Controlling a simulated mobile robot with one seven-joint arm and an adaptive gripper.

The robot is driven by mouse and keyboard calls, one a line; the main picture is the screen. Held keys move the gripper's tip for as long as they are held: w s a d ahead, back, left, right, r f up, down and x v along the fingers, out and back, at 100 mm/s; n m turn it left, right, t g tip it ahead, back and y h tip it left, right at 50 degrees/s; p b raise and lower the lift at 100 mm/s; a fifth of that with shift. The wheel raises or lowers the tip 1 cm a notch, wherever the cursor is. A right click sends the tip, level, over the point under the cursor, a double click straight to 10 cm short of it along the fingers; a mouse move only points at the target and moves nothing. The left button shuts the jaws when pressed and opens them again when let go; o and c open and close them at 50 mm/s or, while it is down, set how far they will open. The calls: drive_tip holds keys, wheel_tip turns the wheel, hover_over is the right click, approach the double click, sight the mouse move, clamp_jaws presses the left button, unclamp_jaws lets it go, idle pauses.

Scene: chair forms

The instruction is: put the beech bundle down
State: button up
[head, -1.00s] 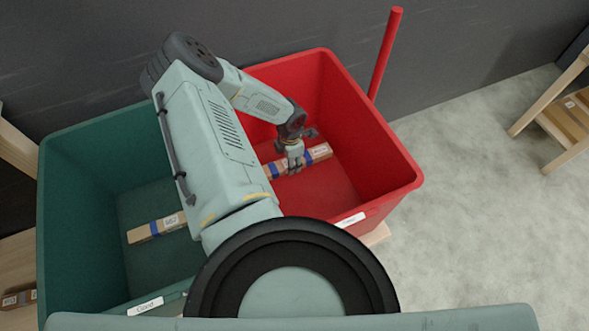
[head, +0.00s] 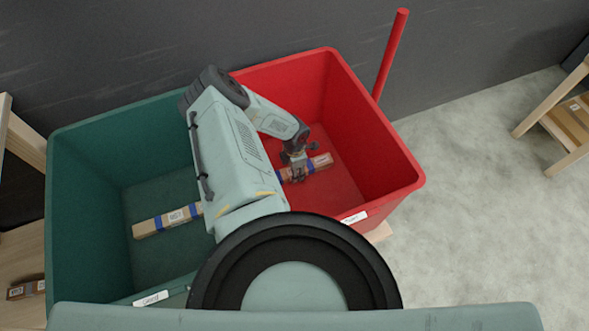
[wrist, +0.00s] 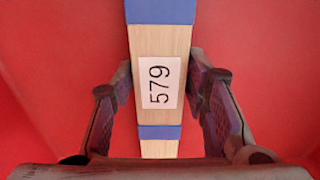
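The beech bundle (wrist: 150,50) is a pale wooden bar with blue bands and a white label reading 579. In the wrist view it runs up the middle between the two fingers, against the red of the bin. In the head view the bundle (head: 320,162) is low inside the red bin (head: 395,150), partly covered by my gripper (head: 298,170). My gripper (wrist: 160,75) is shut on the bundle, with a fingertip against each side. I cannot tell whether the bundle touches the bin floor.
A green bin (head: 85,210) labelled Good stands left of the red bin, with another banded wooden bundle (head: 165,220) on its floor. A red pole (head: 390,55) rises behind the red bin. A wooden stand (head: 560,125) is at right.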

drive_tip(key=o, duration=0.3)
drive_tip(key=shift+o, duration=0.2)
wheel_tip(320, 180, up, 12)
drive_tip(key=b, duration=0.1)
drive_tip(key=shift+b, duration=0.3)
drive_tip(key=shift+r, duration=0.1)
idle(0.4)
